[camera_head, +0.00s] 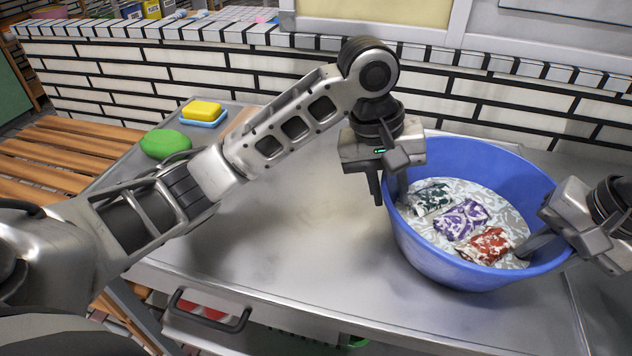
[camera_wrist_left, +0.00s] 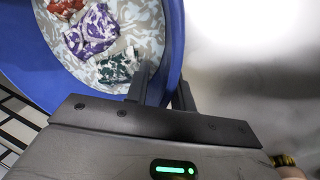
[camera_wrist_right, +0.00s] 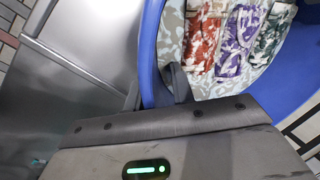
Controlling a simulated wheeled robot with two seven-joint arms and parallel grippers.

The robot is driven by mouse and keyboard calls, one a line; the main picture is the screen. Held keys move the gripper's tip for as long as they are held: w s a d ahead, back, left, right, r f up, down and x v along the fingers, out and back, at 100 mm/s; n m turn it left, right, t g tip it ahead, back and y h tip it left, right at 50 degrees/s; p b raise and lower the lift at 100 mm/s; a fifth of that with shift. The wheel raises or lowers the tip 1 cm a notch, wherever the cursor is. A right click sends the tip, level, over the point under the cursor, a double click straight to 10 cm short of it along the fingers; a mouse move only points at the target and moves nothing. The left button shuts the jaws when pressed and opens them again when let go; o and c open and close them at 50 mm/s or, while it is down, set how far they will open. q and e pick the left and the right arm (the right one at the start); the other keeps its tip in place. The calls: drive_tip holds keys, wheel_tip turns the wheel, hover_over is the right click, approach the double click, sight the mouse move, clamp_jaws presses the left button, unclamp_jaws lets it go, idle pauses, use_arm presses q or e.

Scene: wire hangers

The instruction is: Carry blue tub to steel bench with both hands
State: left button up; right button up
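The blue tub (camera_head: 440,262) is at the right in the head view, over the steel bench (camera_head: 290,230). It looks about level; whether its base touches the metal is hard to tell. Patterned cloth in dark green, purple (camera_head: 462,219) and red lies inside on pale camouflage-like fabric or water. My left gripper (camera_head: 386,188) is closed across the tub's left rim, one finger inside and one outside; the left wrist view shows the wall (camera_wrist_left: 172,45) between them. My right gripper (camera_head: 552,240) grips the opposite rim the same way; the right wrist view shows that wall (camera_wrist_right: 150,50) too.
A yellow block (camera_head: 203,109) on a blue dish and a green oval object (camera_head: 165,144) stand at the bench's far left. A white brick wall (camera_head: 250,75) runs behind. A wooden slatted bench (camera_head: 65,150) is at left. The middle of the steel top is clear.

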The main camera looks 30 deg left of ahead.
use_arm(q)
drive_tip(key=v, duration=1.2)
use_arm(e)
drive_tip(key=v, duration=1.2)
drive_tip(key=shift+s, duration=0.1)
